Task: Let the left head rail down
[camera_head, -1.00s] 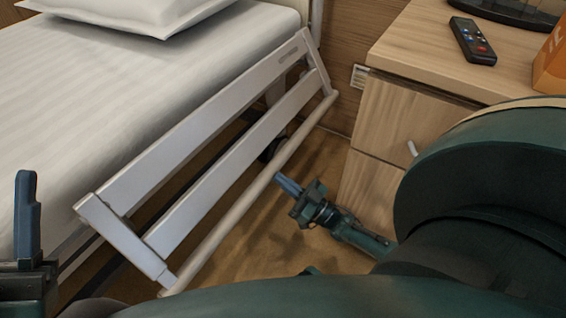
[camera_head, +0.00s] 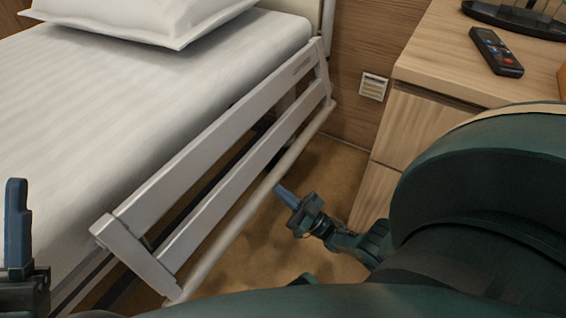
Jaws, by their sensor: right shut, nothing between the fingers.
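The head rail (camera_head: 205,172), two pale grey slats with a round bar along its outer lower edge, runs along the bed's side. Its top slat stands at about the level of the mattress edge or a little below. My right gripper (camera_head: 287,196) is shut and empty, beside the round bar on its outer side. I cannot tell whether its fingertips touch the bar. My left gripper (camera_head: 16,222) shows only in part at the left edge, with one blue finger upright, apart from the rail. The rest of it is out of frame.
The bed (camera_head: 130,95) with a white pillow (camera_head: 150,18) fills the left. A wooden bedside cabinet (camera_head: 430,75) with a remote (camera_head: 496,52) on it stands at the right. Floor (camera_head: 335,170) shows between rail and cabinet. My arm covers the lower right.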

